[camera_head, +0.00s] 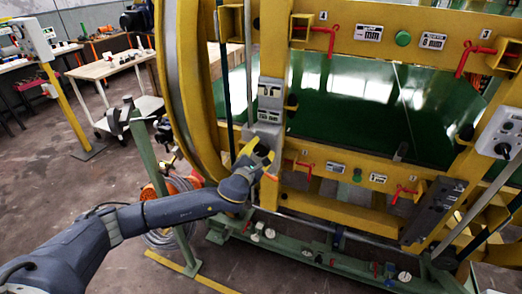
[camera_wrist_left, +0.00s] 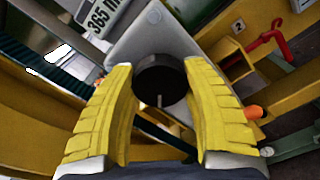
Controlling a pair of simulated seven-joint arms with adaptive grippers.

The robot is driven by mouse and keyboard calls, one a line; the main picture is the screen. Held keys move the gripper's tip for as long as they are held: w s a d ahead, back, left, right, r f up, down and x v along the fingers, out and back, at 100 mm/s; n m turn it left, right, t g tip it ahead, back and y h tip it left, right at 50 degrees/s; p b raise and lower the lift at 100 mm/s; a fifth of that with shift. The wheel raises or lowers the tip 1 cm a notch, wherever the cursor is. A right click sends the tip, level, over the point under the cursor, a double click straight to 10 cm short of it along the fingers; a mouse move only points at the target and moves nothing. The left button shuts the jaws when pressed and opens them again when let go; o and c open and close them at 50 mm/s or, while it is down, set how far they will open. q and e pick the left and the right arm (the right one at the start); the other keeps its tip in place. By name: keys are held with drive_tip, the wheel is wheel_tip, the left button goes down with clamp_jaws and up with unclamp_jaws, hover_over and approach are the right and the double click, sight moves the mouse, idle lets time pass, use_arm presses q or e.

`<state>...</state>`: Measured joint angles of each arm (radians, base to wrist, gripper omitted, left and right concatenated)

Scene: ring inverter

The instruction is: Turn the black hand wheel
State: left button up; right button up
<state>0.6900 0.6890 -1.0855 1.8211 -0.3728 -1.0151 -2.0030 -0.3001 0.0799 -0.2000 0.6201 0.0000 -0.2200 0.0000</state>
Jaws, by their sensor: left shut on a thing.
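The black hand wheel (camera_wrist_left: 160,76) is a round dark knob with a pale line on its face. It sits on a grey plate (camera_wrist_left: 158,38) on the yellow frame. In the wrist view the two yellow fingers of my left gripper (camera_wrist_left: 159,66) stand on either side of the wheel, shut on it. In the head view my left gripper (camera_head: 259,152) reaches the grey plate at the frame's left upright, and the wheel shows only as a small dark patch between the fingers. My right gripper is not in view.
Red handles (camera_head: 320,38) stick out from the yellow frame, one also near the wheel in the wrist view (camera_wrist_left: 268,43). A grey control box (camera_head: 500,132) is at the right. A green post (camera_head: 157,185) stands near my left arm. Open floor lies at the left.

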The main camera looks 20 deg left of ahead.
use_arm(q)
drive_tip(key=shift+r+m, duration=0.1)
drive_tip(key=shift+m, duration=0.2)
idle(0.4)
drive_tip(key=o, duration=1.3)
drive_tip(key=shift+s, duration=0.6)
drive_tip(key=s, duration=0.7)
drive_tip(key=s+a, duration=0.1)
drive_tip(key=s, duration=0.2)
drive_tip(key=shift+s, duration=0.35)
